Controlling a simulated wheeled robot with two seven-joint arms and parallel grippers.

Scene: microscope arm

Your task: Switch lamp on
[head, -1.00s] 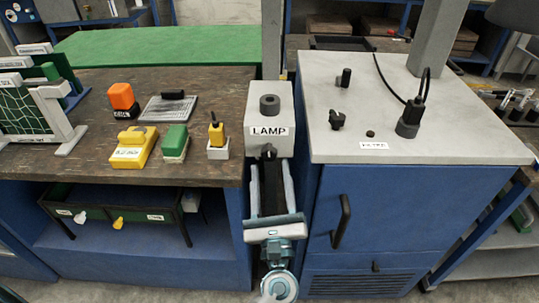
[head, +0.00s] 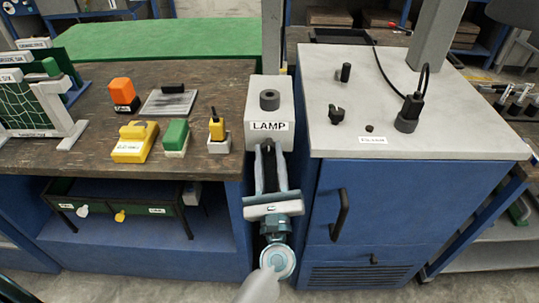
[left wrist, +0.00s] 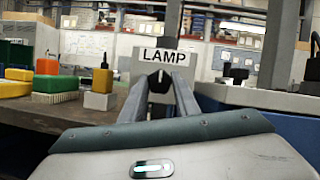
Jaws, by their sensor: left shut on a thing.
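The lamp box (head: 269,120) is light grey, with a "LAMP" label on its front and a dark round socket on top. It stands between the wooden bench and the grey cabinet. A small dark knob (left wrist: 160,82) is on its front below the label, partly hidden by my fingers. My left gripper (head: 268,150) is at the box's front, its fingers closed in on the knob. In the left wrist view, the two grey fingers of the left gripper (left wrist: 161,73) converge at the knob. I cannot tell the knob's setting. My right gripper is not in view.
On the wooden bench (head: 80,105) to the left are an orange-topped block (head: 123,92), a yellow block (head: 134,142), a green block (head: 176,137) and a small yellow switch-like thing (head: 217,127). The grey cabinet top (head: 440,138) on the right carries dark knobs and a cable.

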